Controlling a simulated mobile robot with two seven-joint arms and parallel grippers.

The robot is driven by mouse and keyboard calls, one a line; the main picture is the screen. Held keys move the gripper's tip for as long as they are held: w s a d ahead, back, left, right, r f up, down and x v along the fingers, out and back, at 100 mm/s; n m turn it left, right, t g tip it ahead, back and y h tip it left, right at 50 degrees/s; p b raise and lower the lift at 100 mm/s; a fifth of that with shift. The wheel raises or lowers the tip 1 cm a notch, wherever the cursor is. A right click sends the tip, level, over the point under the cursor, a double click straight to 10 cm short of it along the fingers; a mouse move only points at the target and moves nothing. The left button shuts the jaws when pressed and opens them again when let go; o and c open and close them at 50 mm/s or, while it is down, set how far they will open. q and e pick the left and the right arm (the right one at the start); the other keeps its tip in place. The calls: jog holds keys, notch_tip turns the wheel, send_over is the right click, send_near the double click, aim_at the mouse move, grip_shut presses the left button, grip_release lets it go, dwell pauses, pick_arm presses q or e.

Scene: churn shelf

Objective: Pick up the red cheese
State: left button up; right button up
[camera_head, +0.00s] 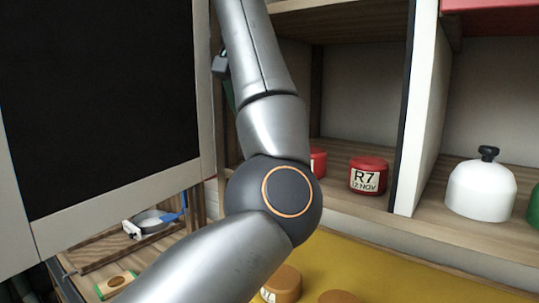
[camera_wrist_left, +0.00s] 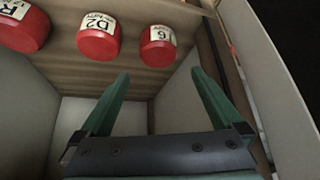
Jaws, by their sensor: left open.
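In the head view a red cheese labelled R7 17 NOV (camera_head: 369,175) stands on a wooden shelf (camera_head: 345,152). A second red cheese (camera_head: 318,161) to its left is partly hidden by my arm. In the left wrist view three red cheeses show along the top: one cut off at the corner (camera_wrist_left: 22,32), one labelled D2 (camera_wrist_left: 98,44) and one whose label ends in 6 (camera_wrist_left: 159,53). My left gripper (camera_wrist_left: 158,74) is open, with green fingers spread and nothing between them. The cheese ending in 6 appears beyond the fingertips, apart from them. My right gripper is not in view.
A white upright divider (camera_head: 422,110) bounds the bay on the right. Beyond it stands a white domed item with a black knob (camera_head: 481,192). A large dark panel (camera_head: 100,95) fills the left. Below, brown rounds (camera_head: 283,282) sit on a yellow surface (camera_head: 390,270).

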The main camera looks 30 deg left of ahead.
pick_arm(q)
jog(key=x, duration=0.4)
jog(key=shift+w+f, duration=0.1)
jog(key=shift+s+d+f+x, duration=0.1)
jog(key=shift+x, duration=0.8)
jog(key=shift+s+d+f+x, duration=0.1)
jog(key=shift+x, duration=0.75)
jog(key=shift+s+f+x, duration=0.1)
jog(key=shift+s+x, duration=0.05)
jog(key=shift+x, duration=0.75)
jog(key=shift+r, duration=0.1)
jog(key=c, duration=1.4)
